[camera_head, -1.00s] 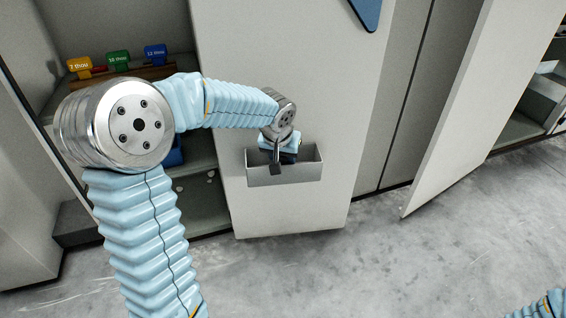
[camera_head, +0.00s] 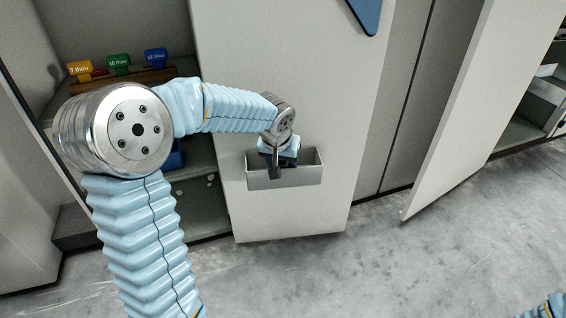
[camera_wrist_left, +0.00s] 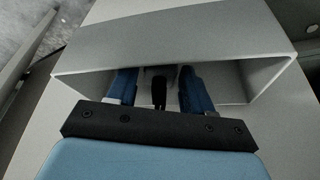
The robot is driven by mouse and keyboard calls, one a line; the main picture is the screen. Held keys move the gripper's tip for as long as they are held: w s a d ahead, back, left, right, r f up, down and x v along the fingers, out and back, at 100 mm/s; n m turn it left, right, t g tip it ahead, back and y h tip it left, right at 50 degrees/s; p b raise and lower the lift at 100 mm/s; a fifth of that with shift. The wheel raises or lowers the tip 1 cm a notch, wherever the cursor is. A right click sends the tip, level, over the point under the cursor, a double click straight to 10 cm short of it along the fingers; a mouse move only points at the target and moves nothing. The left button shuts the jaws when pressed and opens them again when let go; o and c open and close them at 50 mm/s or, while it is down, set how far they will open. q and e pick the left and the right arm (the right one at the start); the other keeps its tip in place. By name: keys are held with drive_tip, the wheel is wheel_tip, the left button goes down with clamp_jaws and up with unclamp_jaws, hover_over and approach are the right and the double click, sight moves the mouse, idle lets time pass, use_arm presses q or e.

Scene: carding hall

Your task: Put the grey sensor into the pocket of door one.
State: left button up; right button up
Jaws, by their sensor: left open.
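A grey open-topped pocket (camera_head: 305,176) is fixed to the face of a light grey door (camera_head: 300,215); I cannot read a number on it. The pocket also shows in the left wrist view (camera_wrist_left: 180,45). My left gripper (camera_head: 284,163) is at the pocket's mouth. In the left wrist view its two blue fingers (camera_wrist_left: 157,76) reach into the pocket and stand apart. A small dark piece (camera_wrist_left: 159,92), likely the grey sensor, shows between them inside the pocket, with gaps on both sides. Its lower end is hidden by the gripper's black bar. My right gripper is out of view.
An open cabinet at left holds a rack with yellow (camera_head: 80,70), green (camera_head: 119,63) and blue (camera_head: 155,56) labelled tags. Another door (camera_head: 450,115) stands open at right. The concrete floor (camera_head: 400,270) in front is clear.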

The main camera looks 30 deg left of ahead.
use_arm(q)
drive_tip(key=p+v, duration=0.2)
drive_tip(key=v, duration=0.9)
drive_tip(key=shift+s, duration=0.1)
